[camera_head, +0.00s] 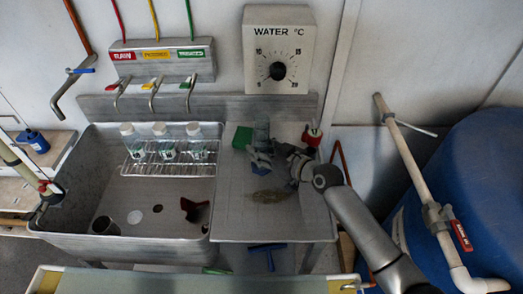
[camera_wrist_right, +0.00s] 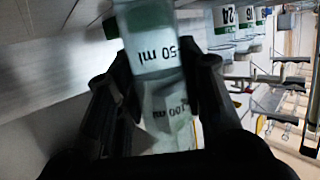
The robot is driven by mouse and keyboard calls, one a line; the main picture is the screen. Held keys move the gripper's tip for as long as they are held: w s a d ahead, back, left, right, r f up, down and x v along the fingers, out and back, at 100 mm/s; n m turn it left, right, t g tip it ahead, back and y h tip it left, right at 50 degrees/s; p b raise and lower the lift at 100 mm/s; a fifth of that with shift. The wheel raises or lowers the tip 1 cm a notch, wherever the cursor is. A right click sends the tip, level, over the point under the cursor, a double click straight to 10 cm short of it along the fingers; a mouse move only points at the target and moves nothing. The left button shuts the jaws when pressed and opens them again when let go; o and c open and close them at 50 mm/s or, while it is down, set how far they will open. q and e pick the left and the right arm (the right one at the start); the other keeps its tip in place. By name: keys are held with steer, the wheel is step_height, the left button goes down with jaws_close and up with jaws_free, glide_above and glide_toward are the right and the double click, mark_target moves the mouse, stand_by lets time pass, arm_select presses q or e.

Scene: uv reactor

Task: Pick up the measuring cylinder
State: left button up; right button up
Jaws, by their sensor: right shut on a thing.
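The measuring cylinder (camera_wrist_right: 153,48) is clear, with "50 ml" and "100 ml" marks, and fills the middle of the right wrist view. My right gripper (camera_wrist_right: 155,85) is shut on it, with one dark finger on each side. In the head view the cylinder (camera_head: 262,131) shows as a small translucent shape over the back of the steel drainboard. My right gripper (camera_head: 262,157) reaches it there from the right and hides its lower part. I cannot tell whether its base touches the board. My left gripper is not in view.
Three capped bottles (camera_head: 163,143) stand on a wire rack over the steel sink (camera_head: 85,190). A green block (camera_head: 242,137) is left of the cylinder, and a red-topped item (camera_head: 312,135) is to its right. The drainboard's front (camera_head: 245,228) is clear.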

steer(key=shift+r, duration=0.15)
steer(key=shift+r, duration=0.7)
steer(key=s+a+r, duration=0.2)
steer(key=s+r, duration=0.3)
steer(key=s, duration=0.1)
steer(key=s+a+r+b, duration=0.1)
steer(key=s+a+r, duration=0.1)
steer(key=s+r, duration=0.4)
steer(key=shift+s+a+r, duration=0.15)
steer(key=shift+s+a, duration=0.2)
steer(key=shift+s, duration=0.2)
